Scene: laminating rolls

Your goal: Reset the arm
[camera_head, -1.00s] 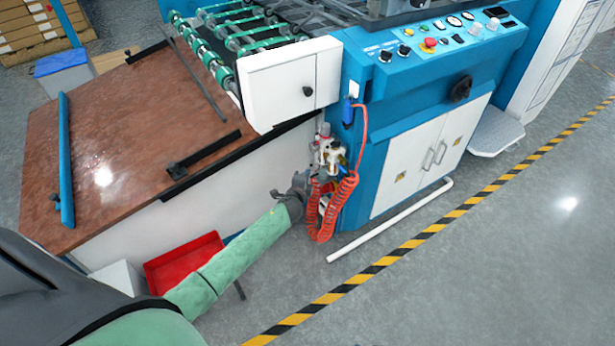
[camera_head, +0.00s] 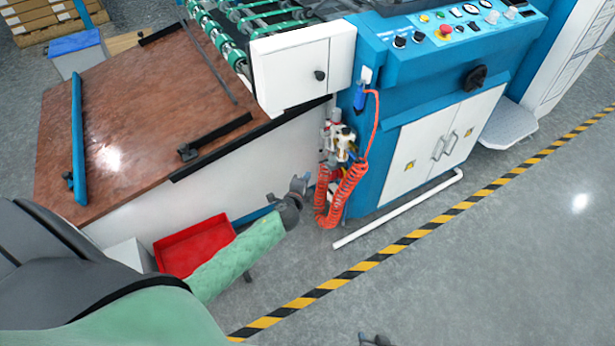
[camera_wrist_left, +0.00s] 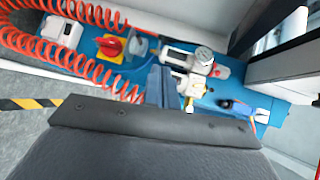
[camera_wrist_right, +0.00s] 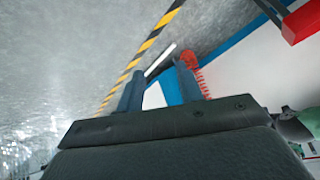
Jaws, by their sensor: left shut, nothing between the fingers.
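My left arm reaches in from the left in the head view. Its gripper (camera_head: 300,184) is beside the air regulator unit (camera_head: 340,145) and coiled red hose (camera_head: 342,190) on the blue machine's side, apart from them. In the left wrist view its fingers (camera_wrist_left: 161,86) are together and empty, with the regulator unit (camera_wrist_left: 190,62) and red hose (camera_wrist_left: 45,48) beyond. Only the tip of my right gripper (camera_head: 375,340) shows at the bottom edge of the head view. In the right wrist view its fingers (camera_wrist_right: 158,85) stand apart with nothing between them.
The blue machine (camera_head: 385,160) with control knobs stands behind. A brown table (camera_head: 130,125) is at the left, with a red tray (camera_head: 195,245) below its front. A white pipe (camera_head: 400,207) lies on the floor near a yellow-black stripe (camera_head: 400,246). The grey floor at right is clear.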

